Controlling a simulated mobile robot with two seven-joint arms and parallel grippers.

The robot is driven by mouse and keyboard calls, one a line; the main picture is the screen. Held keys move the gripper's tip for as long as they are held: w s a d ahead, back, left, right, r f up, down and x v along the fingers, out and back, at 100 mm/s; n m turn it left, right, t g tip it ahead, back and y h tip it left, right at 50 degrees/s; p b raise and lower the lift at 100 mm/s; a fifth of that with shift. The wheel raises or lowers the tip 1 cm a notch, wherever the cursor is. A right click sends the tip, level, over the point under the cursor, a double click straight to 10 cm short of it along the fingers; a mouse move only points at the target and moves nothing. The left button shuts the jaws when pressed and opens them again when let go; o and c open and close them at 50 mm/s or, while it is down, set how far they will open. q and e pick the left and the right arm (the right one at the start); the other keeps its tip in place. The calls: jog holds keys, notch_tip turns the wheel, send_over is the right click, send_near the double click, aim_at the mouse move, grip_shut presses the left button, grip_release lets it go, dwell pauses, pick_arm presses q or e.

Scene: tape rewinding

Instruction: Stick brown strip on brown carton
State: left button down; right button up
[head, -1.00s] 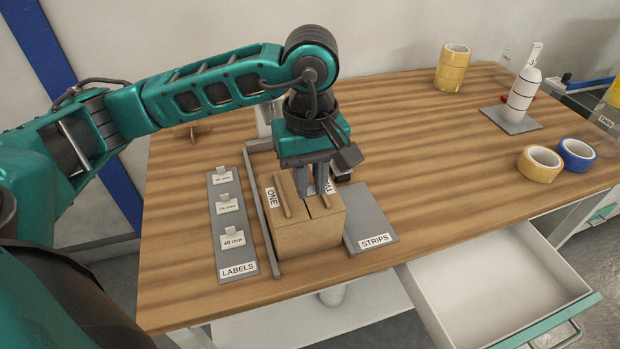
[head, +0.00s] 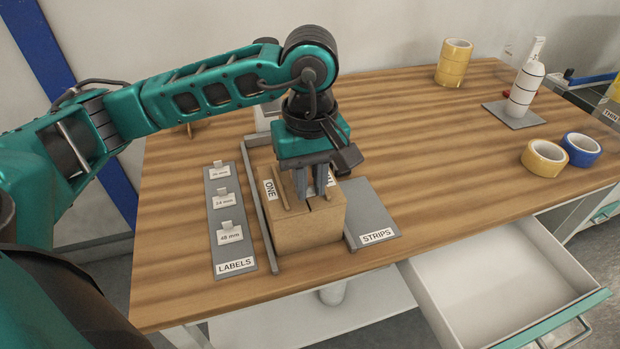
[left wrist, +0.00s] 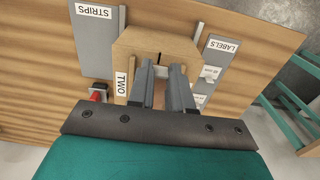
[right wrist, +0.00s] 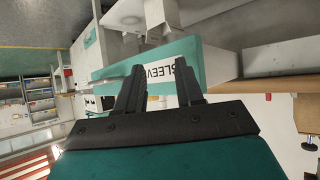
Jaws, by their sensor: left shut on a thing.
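The brown carton (head: 308,232) stands on the bench between grey rails, with a ONE label and a TWO label (left wrist: 121,88) on top. A dark seam crosses its top. My left gripper (head: 314,192) points down at the carton top between the labels. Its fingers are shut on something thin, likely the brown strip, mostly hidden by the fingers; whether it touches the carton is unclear. A narrow brown piece (head: 282,192) shows on the carton's left half, beside the ONE label. My right gripper (right wrist: 160,85) has its fingers apart and empty, away from the carton.
A grey STRIPS plate (head: 368,205) lies right of the carton; a LABELS plate (head: 222,250) with several tags lies left. An open drawer (head: 495,285) juts out in front.

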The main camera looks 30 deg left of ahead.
pick_arm(q)
jog(key=shift+f, duration=0.15)
jog(key=shift+f+b, duration=0.65)
jog(key=shift+b, duration=0.35)
jog(key=shift+f+b, duration=0.4)
jog(key=shift+b, duration=0.2)
jog(key=c, duration=0.7)
grip_release()
jog(key=shift+r, duration=0.1)
